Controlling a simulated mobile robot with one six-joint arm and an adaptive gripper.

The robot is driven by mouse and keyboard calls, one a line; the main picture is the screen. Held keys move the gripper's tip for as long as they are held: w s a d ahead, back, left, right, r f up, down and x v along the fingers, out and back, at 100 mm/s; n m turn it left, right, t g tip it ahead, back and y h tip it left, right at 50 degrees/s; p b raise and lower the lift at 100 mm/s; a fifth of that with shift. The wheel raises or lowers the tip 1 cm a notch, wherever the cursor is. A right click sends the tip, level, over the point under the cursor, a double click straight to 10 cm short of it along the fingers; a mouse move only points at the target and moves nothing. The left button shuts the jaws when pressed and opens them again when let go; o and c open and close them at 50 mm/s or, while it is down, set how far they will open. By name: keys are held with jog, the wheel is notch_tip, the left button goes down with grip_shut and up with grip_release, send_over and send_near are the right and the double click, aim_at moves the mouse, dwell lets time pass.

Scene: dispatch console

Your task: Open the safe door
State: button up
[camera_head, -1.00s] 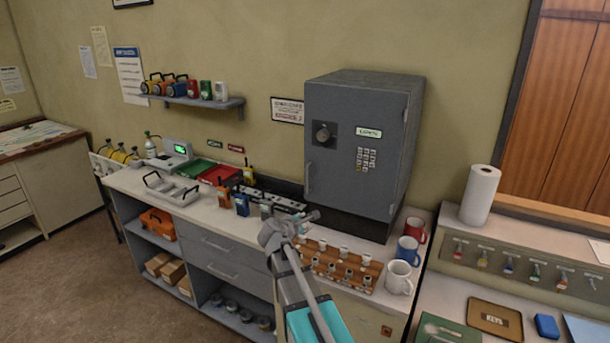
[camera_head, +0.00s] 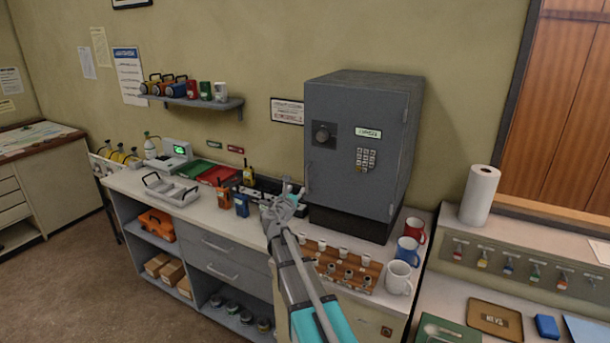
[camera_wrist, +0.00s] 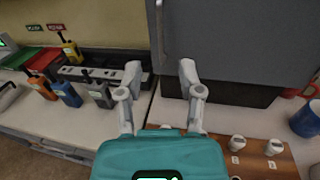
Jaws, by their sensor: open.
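The grey safe (camera_head: 355,150) stands on the counter at the back wall. Its door (camera_head: 345,165) looks shut, with a round dial (camera_head: 323,134), a keypad (camera_head: 366,159) and a small green label. A thin vertical handle (camera_head: 308,178) runs along the door's left edge. In the wrist view the door (camera_wrist: 235,45) fills the upper right, and the handle's lower end (camera_wrist: 159,30) shows between and beyond the fingertips. My gripper (camera_head: 287,191) is open and empty, in front of the safe's lower left corner. It also shows in the wrist view (camera_wrist: 160,75), apart from the handle.
Radios (camera_head: 241,205) and a charger strip (camera_wrist: 105,74) are left of my gripper. A paper towel roll (camera_head: 479,196) stands further right.

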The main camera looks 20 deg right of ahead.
aim_at(307, 174)
jog(key=shift+w+d, duration=0.1)
jog(key=shift+w, duration=0.05)
jog(key=x, duration=1.3)
jog(key=shift+w+d, duration=0.15)
jog(key=shift+w, duration=0.05)
grip_shut()
